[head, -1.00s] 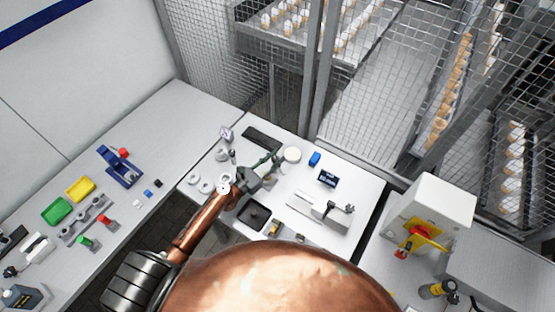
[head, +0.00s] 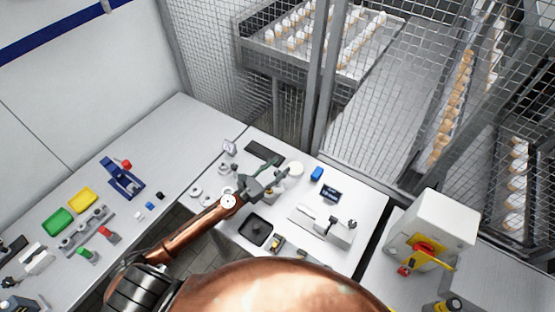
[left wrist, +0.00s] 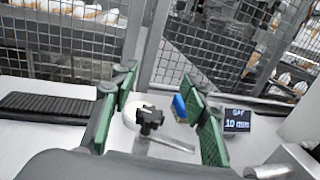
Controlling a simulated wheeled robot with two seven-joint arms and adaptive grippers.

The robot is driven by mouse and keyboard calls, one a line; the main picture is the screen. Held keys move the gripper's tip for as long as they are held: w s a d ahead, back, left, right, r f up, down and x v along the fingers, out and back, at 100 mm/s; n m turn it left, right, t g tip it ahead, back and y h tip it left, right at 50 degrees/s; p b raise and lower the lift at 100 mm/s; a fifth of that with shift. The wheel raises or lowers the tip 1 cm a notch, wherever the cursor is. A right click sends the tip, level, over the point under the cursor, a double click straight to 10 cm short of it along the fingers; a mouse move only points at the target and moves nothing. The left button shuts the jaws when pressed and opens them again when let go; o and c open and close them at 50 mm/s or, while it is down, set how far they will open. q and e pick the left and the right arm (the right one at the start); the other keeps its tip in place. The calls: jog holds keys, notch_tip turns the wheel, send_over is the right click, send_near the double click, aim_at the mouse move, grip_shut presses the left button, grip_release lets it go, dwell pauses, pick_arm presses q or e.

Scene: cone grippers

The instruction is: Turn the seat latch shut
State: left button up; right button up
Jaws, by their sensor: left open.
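In the left wrist view a small black knob-like part (left wrist: 148,118) with a flat grey bar (left wrist: 168,142) beside it stands between and beyond my fingers. It looks like the seat latch, but I cannot be sure. My left gripper (left wrist: 158,84) is open, its green-padded fingers spread to either side of that part, with nothing held. In the head view the left gripper (head: 277,176) hangs over the middle table, near the round white disc (head: 295,168), and hides most of the latch area. Whether a finger touches the part I cannot tell. My right gripper is out of view.
A blue block (head: 317,174) and a timer display (head: 331,195) stand to the right of the gripper. A black tray (head: 256,230) is in front and a dark strip (head: 262,153) behind. Mesh fencing borders the table's back.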

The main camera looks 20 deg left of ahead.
aim_at(277, 173)
pick_arm(q)
jog(key=shift+s+a+r, duration=0.1)
jog(key=shift+s+r, duration=0.05)
jog(key=shift+r, duration=2.9)
jog(key=shift+c, duration=0.7)
